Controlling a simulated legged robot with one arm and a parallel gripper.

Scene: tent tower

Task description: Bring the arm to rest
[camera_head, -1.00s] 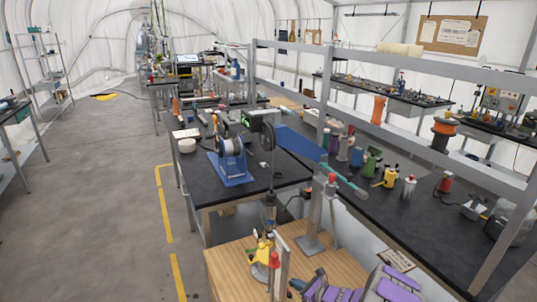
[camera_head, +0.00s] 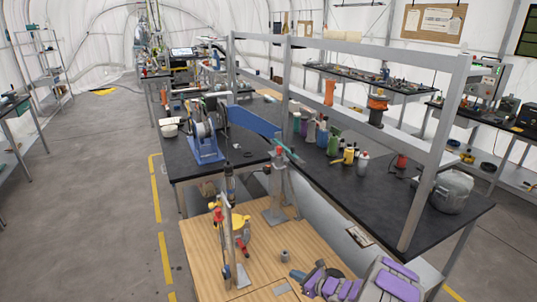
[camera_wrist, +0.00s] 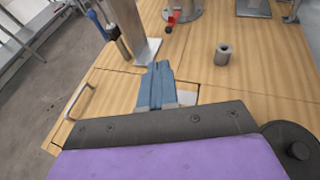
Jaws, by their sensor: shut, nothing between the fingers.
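My gripper (camera_head: 297,274) shows at the bottom of the head view, in front of my purple arm links. The arm is folded low and close to my body, above the wooden tabletop (camera_head: 205,262). In the wrist view my gripper's blue fingers (camera_wrist: 156,72) are together, with nothing between them. They point over the wooden surface (camera_wrist: 190,75), apart from the objects there. A purple panel of mine and its dark edge fill the bottom of the wrist view.
A small grey cylinder (camera_head: 284,256) stands near my gripper; it also shows in the wrist view (camera_wrist: 222,54). A metal post stand (camera_head: 227,245) and a yellow object (camera_head: 241,228) stand further left. A black bench (camera_head: 375,196) lies beyond. Open floor (camera_head: 95,200) is at the left.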

